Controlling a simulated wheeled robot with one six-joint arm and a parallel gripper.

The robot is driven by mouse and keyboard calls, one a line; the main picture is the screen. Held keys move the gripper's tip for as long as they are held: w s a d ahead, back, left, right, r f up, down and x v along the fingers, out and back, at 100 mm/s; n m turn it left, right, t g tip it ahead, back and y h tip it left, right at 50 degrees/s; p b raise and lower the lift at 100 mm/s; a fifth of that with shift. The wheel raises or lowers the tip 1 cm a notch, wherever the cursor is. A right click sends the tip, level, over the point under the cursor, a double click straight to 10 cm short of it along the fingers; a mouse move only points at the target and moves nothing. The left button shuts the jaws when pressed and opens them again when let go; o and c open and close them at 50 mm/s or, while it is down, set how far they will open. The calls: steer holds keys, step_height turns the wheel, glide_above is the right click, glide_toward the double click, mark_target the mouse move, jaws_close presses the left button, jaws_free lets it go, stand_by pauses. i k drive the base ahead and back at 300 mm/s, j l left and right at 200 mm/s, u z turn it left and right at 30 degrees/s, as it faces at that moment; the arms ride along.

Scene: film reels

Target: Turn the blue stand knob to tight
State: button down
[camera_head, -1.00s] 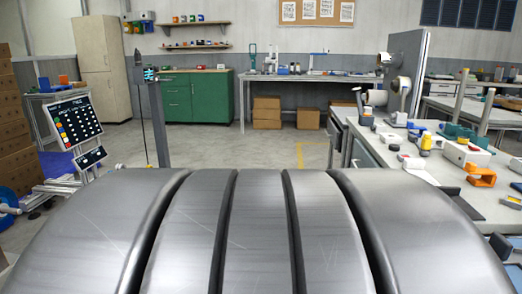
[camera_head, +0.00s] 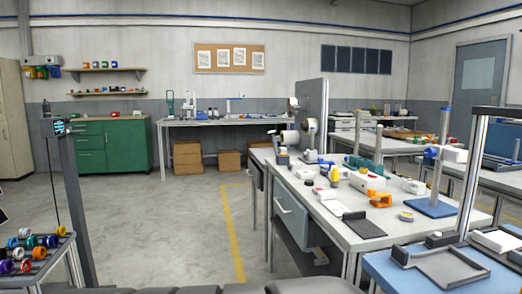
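A stand with a flat blue base (camera_head: 433,208) and an upright metal post (camera_head: 438,175) is on the workbench at the right. A small blue part (camera_head: 431,152) sits partway up the post and may be the blue knob; it is too small to tell whether it is tight or loose. A white piece (camera_head: 453,154) is beside it at the same height. The post has a blue top (camera_head: 446,112). My gripper is not in view.
A long workbench (camera_head: 343,228) holds orange, white and yellow parts and a dark tray (camera_head: 364,229). A blue-topped table (camera_head: 385,268) with a grey tray stands front right. A rack of coloured reels (camera_head: 38,250) is at lower left. Open floor (camera_head: 170,225) lies between.

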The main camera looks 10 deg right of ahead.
mark_target(430, 152)
steer(key=j+z, duration=0.1)
steer(key=z, duration=1.45)
